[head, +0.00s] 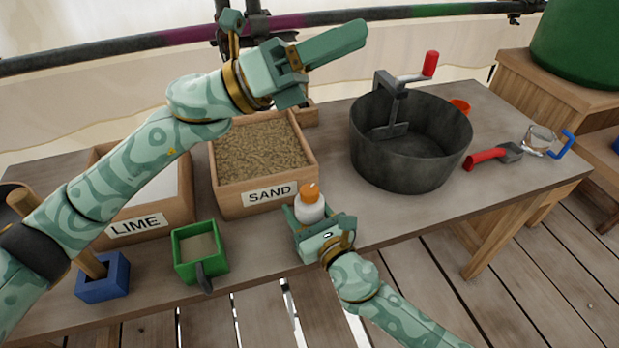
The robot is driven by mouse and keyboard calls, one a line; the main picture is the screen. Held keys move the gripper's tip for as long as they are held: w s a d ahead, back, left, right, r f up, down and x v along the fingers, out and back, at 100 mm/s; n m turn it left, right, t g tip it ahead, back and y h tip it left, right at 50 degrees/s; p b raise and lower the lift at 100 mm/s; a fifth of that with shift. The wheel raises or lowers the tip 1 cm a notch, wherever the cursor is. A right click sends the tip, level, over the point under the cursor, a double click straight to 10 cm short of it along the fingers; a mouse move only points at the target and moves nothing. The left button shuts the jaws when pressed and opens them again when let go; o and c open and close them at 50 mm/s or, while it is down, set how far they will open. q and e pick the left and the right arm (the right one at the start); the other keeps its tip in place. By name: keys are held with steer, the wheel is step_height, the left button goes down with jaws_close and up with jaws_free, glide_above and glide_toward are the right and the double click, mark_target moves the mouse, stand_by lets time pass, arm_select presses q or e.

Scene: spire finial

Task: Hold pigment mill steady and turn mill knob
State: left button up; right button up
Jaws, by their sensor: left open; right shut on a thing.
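The pigment mill appears to be the small white body (310,210) with an orange mill knob (310,193) on top. It is roughly upright at the table's front edge, in front of the sand box. My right gripper (309,217) is shut on the white body, below the knob, and hides its lower part. I cannot tell whether its base touches the table. My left gripper (330,62) is open and empty, high above the back of the sand box, well apart from the knob.
The sand box (232,206) and lime box (148,229) stand left. A dark tub (400,172) with a red-handled crank (430,64) stands right, near a red-handled tool (490,158). A green box (185,270) and blue holder (103,291) sit front left.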

arm_select(q)
steer(key=s+d+r+g, duration=0.3)
steer(key=s+r+g, duration=0.1)
steer(key=r, duration=0.1)
steer(key=s+d+f+g+y, duration=0.3)
steer(key=d+f+g+y, duration=0.1)
steer(key=d+f+y, duration=0.15)
steer(key=n+t+y, duration=0.6)
steer(key=n+y, duration=0.7)
steer(key=y, duration=0.4)
glide_above(309, 189)
step_height(309, 189, down, 14)
step_height(309, 189, down, 11)
steer(key=shift+r, duration=0.1)
steer(key=shift+f, duration=0.6)
